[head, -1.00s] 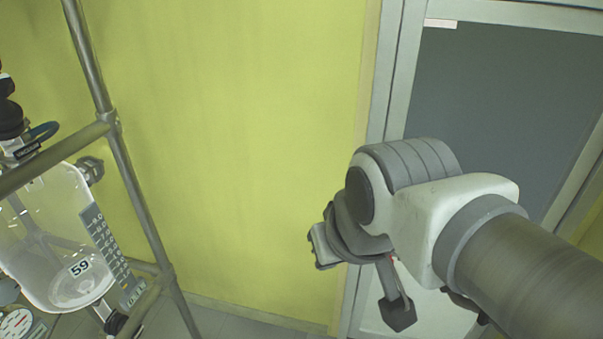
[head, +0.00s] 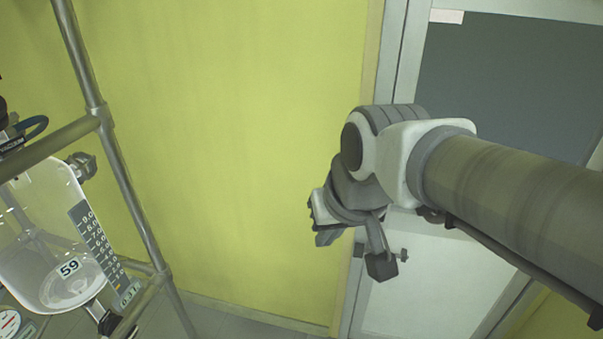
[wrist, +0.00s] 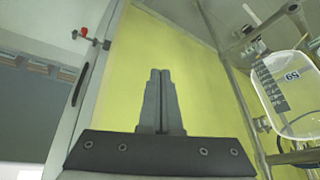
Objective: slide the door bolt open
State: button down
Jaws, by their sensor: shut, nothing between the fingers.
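The door bolt (wrist: 84,32) shows in the wrist view at the upper left, a small metal bar with a red part and knobs at its ends, beside the door frame. In the head view the bolt (head: 402,254) is small and partly hidden behind my wrist parts. My gripper (wrist: 160,73) is shut and empty, its two fingers together in front of the yellow wall. It is apart from the bolt, which lies to the left of the fingertips in the wrist view. In the head view the fingertips are hard to make out.
The door (head: 490,90) has a grey upper panel, a white lower panel and a pale frame. A dark handle slot (wrist: 80,85) shows by its edge. A metal rack (head: 118,160) with a glass vessel (head: 50,235) stands left. The yellow wall (head: 230,130) between is clear.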

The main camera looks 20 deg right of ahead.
jog(key=w+d+f+m+g+h+b, duration=0.1)
jog(key=w+d+f+m+h+b, duration=0.1)
jog(key=w+d+f+b, duration=0.2)
jog(key=w+d+f+m+g+h+b, duration=0.1)
jog(key=w+d+f+b, duration=0.4)
jog(key=w+d+f, duration=0.5)
jog(key=w+d+f+m+g+h+b, duration=0.1)
jog(key=w+d+f, duration=0.6)
jog(key=f, duration=1.3)
jog(key=w+m+h+b, duration=0.1)
jog(key=w+h+b, duration=0.1)
jog(key=w+b, duration=0.1)
jog(key=shift+f+m+g+h, duration=0.4)
jog(key=shift+d, duration=0.1)
jog(key=s+d+r+b+x, duration=0.1)
jog(key=d+b+x, duration=0.1)
jog(key=x, duration=1)
jog(key=shift+s+d+b, duration=0.25)
jog(key=shift+s+b, duration=0.2)
jog(key=shift+b, duration=0.45)
